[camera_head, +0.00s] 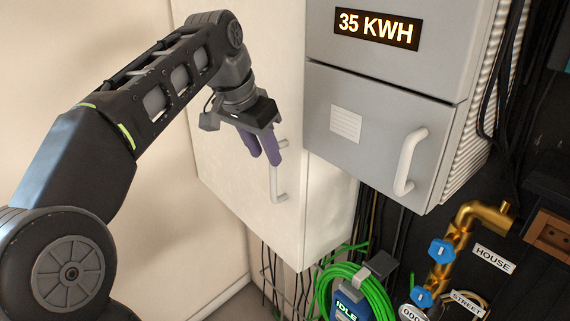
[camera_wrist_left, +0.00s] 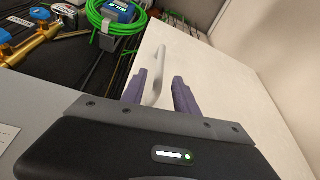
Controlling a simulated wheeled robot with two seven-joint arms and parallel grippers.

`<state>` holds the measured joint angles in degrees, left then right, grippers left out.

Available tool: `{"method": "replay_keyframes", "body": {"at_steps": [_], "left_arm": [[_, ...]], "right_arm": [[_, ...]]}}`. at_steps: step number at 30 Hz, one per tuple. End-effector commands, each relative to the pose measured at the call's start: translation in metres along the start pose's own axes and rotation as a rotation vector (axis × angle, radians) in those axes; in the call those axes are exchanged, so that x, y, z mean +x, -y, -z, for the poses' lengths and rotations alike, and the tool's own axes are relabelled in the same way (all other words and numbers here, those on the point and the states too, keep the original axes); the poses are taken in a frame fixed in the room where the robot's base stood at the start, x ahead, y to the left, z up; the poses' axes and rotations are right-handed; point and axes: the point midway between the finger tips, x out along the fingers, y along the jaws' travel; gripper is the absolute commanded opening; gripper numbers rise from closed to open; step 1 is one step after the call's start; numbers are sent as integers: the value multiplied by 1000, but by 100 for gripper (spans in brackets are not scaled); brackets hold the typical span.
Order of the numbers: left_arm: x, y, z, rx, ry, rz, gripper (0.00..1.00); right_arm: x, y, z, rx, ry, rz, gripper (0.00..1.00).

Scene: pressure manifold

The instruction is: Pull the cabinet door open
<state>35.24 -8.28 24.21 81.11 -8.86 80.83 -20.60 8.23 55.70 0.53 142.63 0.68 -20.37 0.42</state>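A cream-white cabinet (camera_head: 225,165) hangs on the wall, and its front appears flat and closed. Its pale bar handle (camera_head: 275,185) stands upright near the right side of the front. My left gripper (camera_head: 263,158) is at the upper part of this handle, its purple fingers pointing down toward it. In the left wrist view, the gripper (camera_wrist_left: 159,92) has its fingers spread apart. The handle (camera_wrist_left: 158,72) shows between them, nearer the left finger; I cannot tell whether they touch. My right gripper is in neither view.
A grey cabinet (camera_head: 370,110) with its own handle (camera_head: 409,160) and a "35 KWH" display (camera_head: 377,26) is to the right. Below are a green coiled cable (camera_head: 375,295) and brass pipework (camera_head: 455,240) with blue valves. Beige wall lies left.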

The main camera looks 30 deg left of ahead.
Motion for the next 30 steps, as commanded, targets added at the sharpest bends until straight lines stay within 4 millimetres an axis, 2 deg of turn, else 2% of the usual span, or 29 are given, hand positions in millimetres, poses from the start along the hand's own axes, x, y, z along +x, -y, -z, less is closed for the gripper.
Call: {"method": "replay_keyframes", "body": {"at_steps": [10,14,20,21,30], "left_arm": [[1,0,0,0,0,0,36],[7,0,-1,0,1,-1,36],[34,0,-2,-1,2,-2,36],[36,0,-1,-2,4,-2,36],[74,0,0,-1,2,-1,36]], "right_arm": [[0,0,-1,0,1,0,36],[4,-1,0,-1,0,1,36],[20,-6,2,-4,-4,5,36],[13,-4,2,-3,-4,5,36],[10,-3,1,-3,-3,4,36]]}}
